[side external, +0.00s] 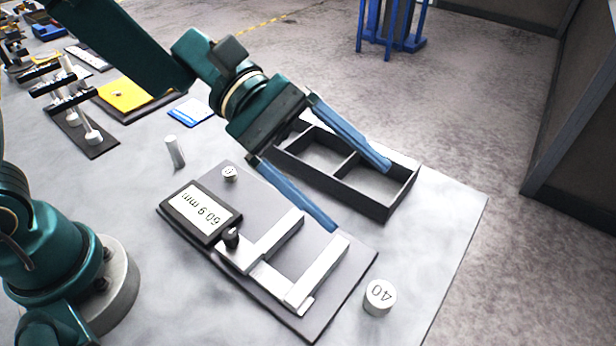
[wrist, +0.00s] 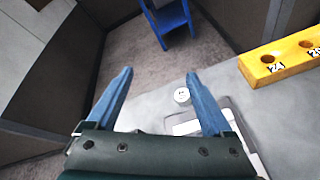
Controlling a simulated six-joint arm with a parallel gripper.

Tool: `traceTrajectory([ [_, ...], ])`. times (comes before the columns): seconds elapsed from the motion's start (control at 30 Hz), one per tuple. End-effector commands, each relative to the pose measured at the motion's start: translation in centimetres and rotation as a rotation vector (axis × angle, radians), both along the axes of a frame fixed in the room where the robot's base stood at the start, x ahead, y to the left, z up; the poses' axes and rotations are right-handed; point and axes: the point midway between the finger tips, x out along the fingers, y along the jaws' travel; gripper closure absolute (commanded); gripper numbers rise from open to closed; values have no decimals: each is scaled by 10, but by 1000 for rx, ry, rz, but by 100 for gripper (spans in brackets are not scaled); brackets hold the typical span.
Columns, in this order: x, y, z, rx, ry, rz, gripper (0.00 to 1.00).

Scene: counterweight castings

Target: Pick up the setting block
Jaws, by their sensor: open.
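No piece carries a readable name, so I cannot tell surely which is the setting block. A short white cylinder marked 40 (side external: 380,297) stands upright at the front right of the table; it also shows in the wrist view (wrist: 182,95). A yellow block with dark holes and labels (wrist: 281,64) lies at the right of the wrist view. My gripper (side external: 360,198) is open and empty, its blue fingers wide apart above the area between the caliper-like gauge and the black tray. In the wrist view my gripper (wrist: 158,73) has nothing between the fingers.
The gauge (side external: 270,262) reads 60.9 mm and lies on a dark plate (side external: 338,281). A small marked cylinder (side external: 230,174) sits by it.

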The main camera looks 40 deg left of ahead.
Motion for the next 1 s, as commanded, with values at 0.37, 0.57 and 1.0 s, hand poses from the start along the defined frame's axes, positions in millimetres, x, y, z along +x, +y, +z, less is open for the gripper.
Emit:
traceTrajectory([
  [0.37,15,-15,-121,-26,441,209,15],
  [0.57,1,-19,-143,5,502,194,15],
  [1.0,-1,-61,-160,9,502,186,15],
])
